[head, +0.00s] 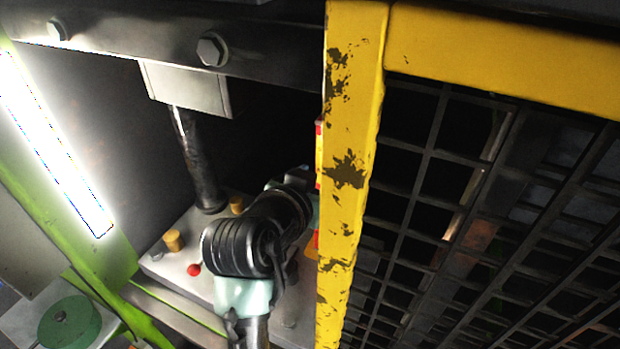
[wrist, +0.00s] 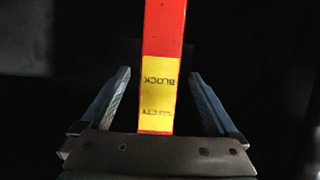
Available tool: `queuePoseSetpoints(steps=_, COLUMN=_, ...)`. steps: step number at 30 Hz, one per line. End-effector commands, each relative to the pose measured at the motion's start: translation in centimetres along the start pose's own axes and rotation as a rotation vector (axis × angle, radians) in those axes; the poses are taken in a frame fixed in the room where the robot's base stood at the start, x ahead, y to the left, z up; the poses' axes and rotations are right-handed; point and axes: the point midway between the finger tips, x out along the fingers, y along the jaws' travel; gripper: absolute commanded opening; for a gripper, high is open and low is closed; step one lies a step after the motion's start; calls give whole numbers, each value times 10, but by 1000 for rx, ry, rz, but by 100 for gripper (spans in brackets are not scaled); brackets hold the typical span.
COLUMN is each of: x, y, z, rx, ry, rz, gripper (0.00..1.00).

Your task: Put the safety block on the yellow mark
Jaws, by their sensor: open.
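The safety block is a tall red bar with a yellow label. In the wrist view the safety block (wrist: 163,35) runs between the two fingers of my gripper (wrist: 160,74), which are apart with dark gaps on both sides. In the head view only a thin red and yellow sliver of the block (head: 318,155) shows at the left edge of the yellow post; the rest is hidden, as are my fingertips. A small orange-yellow patch (head: 311,254) shows beside the post near the block's foot; I cannot tell whether it is the yellow mark.
The yellow guard post (head: 346,170) and mesh (head: 450,190) stand close right of my arm. A steel column (head: 197,160) rises from the grey press bed (head: 205,238). A red knob (head: 194,269) and yellowish pegs (head: 173,240) are on the bed. A lit lamp (head: 55,140) is at left.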

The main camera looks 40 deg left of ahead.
Motion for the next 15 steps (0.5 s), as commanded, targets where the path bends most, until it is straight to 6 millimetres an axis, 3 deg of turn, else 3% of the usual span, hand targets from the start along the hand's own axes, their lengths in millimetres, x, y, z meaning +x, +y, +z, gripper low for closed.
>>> queuePoseSetpoints(steps=1, x=-14, y=0, z=-4, rx=1, ry=-1, rz=-2, gripper=95)
queuePoseSetpoints(steps=6, x=-46, y=0, z=-2, rx=0, ry=-2, rz=-1, gripper=95)
queuePoseSetpoints(steps=15, x=-68, y=0, z=0, rx=0, ry=-1, rz=1, gripper=95)
